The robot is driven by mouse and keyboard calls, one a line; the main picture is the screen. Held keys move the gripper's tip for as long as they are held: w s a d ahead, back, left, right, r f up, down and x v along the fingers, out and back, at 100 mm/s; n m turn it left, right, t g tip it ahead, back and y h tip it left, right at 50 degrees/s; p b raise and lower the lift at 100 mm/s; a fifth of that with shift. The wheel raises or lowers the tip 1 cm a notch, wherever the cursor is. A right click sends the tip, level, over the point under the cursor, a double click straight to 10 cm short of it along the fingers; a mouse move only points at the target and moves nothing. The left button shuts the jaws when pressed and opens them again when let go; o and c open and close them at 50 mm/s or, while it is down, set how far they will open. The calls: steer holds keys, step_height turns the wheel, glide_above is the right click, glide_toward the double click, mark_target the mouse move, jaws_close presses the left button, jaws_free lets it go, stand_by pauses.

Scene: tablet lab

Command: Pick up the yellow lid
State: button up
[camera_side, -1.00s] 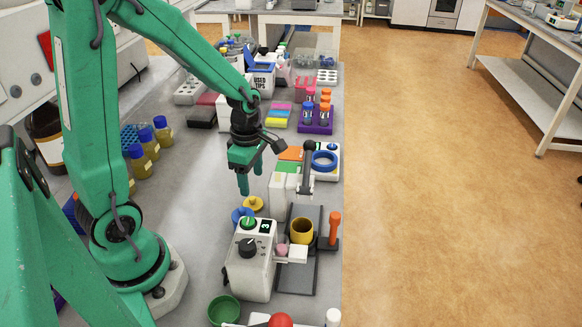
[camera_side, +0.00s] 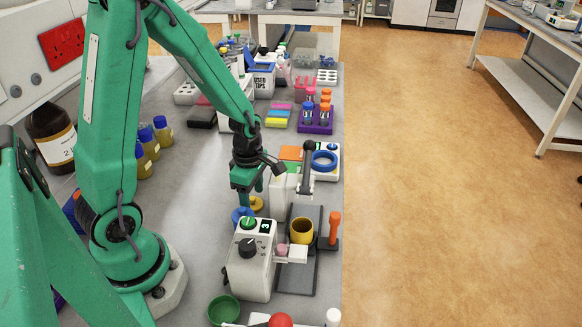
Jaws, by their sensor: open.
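The yellow lid (camera_side: 257,203) lies on the grey bench, just behind the white device with dials. It is partly hidden by my gripper. My gripper (camera_side: 250,199) points down at the lid with its green fingers open. The fingertips are low, close to the lid. I cannot tell whether they touch it. A blue round thing (camera_side: 240,215) sits close by on the left, partly hidden. A yellow cup (camera_side: 301,231) stands to the right of the device.
The white device with dials (camera_side: 249,262) stands in front of the lid. A black-topped arm on a white stand (camera_side: 307,165) is to the right. Brown bottles with blue caps (camera_side: 162,130) stand at the left. The bench between is clear.

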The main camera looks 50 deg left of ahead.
steer(key=shift+f, duration=0.7)
steer(key=c, duration=0.7)
